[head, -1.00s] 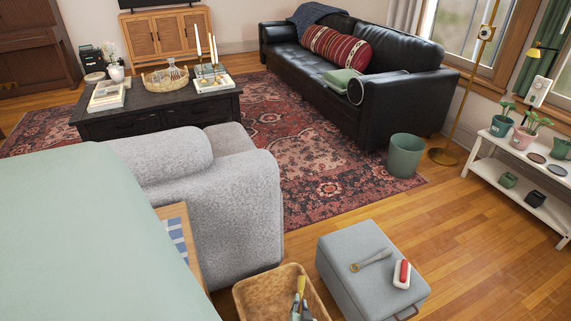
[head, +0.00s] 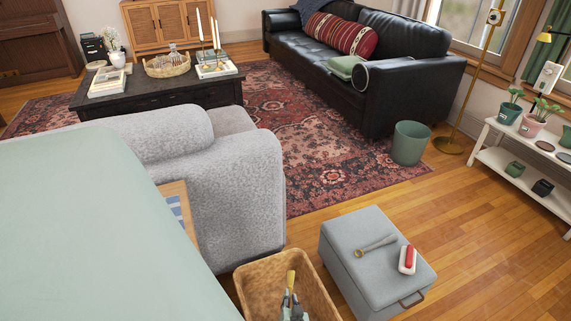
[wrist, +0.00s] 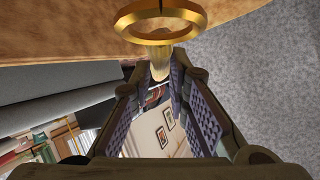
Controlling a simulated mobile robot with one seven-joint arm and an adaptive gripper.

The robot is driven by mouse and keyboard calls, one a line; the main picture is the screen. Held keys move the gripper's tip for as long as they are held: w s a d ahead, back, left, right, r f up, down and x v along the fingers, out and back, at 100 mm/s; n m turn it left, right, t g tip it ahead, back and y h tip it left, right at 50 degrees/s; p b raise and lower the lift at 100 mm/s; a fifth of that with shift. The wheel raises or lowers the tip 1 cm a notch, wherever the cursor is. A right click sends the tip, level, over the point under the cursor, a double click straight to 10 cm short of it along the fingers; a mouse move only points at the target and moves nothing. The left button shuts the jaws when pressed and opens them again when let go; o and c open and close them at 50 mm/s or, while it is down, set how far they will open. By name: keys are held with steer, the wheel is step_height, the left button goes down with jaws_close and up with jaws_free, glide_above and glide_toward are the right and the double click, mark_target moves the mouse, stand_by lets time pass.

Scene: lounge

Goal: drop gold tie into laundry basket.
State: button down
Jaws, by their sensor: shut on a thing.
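My gripper (head: 290,296) is low in the head view, in front of the opening of a brown woven basket (head: 252,291), which I take as the laundry basket. A yellow-gold piece, the gold tie (head: 291,280), shows at its fingertips. In the wrist view my gripper (wrist: 160,82) is shut on the narrow end of the gold tie (wrist: 160,36). The tie's gold ring stands out beyond the fingertips. The basket's near side is cut off by the frame, and I cannot tell how high the tie is above it.
A grey ottoman (head: 352,275) right of the basket carries a grey tool-like item (head: 375,246) and a red-and-white item (head: 407,260). A grey armchair (head: 240,185) stands behind the basket. A green bin (head: 410,143) stands at the rug's edge. Wood floor is clear at right.

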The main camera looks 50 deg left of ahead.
steer(key=c, duration=1.5)
jaws_free()
steer(key=shift+o, duration=0.2)
steer(key=shift+d+r, duration=0.1)
steer(key=v, duration=1.2)
